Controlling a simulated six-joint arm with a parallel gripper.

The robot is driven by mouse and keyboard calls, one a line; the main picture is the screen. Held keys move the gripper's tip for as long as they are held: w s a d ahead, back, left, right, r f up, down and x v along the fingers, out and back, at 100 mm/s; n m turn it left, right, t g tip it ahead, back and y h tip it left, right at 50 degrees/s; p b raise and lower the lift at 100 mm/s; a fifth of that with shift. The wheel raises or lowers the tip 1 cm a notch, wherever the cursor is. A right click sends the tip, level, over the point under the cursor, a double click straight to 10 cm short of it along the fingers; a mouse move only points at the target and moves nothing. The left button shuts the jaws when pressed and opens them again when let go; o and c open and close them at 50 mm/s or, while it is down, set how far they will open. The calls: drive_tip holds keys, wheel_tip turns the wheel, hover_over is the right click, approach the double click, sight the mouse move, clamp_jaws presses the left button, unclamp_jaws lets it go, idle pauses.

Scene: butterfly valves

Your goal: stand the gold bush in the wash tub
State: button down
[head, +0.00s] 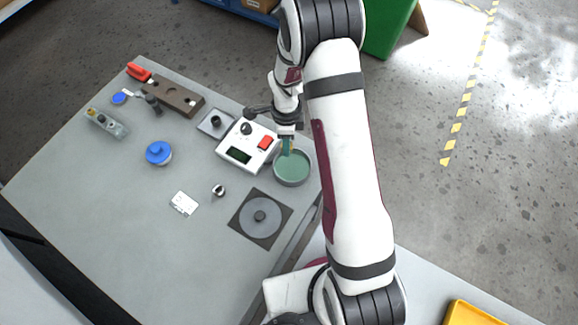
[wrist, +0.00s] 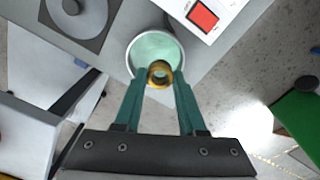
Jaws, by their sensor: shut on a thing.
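The wash tub (head: 292,179) is a round grey metal tub with green liquid, at the right edge of the bench. It also shows in the wrist view (wrist: 180,50). My gripper (head: 287,150) points down over the tub's far side. In the wrist view its teal fingers (wrist: 159,78) are shut on the gold bush (wrist: 159,72), a short gold ring with a dark bore. The bush overlaps the tub's near rim in that view. I cannot tell its height over the liquid. In the head view the bush is too small to make out.
A white box with a red button (head: 265,143) stands close left of the tub. A dark square plate with a grey disc (head: 260,216) lies nearer. A blue-topped part (head: 159,152), a small ring (head: 219,190) and a white card (head: 184,203) lie further left. The bench's left front is clear.

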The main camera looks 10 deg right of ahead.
drive_tip(key=s+d, duration=0.7)
drive_tip(key=d, duration=0.4)
hover_over(292, 169)
wheel_tip(292, 169, down, 7)
drive_tip(key=shift+s+d+r, duration=0.1)
drive_tip(key=shift+s+r, duration=0.05)
drive_tip(key=shift+r, duration=0.05)
wheel_tip(292, 169, down, 3)
drive_tip(key=shift+f, duration=0.45)
drive_tip(key=shift+f, duration=0.15)
drive_tip(key=shift+c, duration=2.4)
unclamp_jaws()
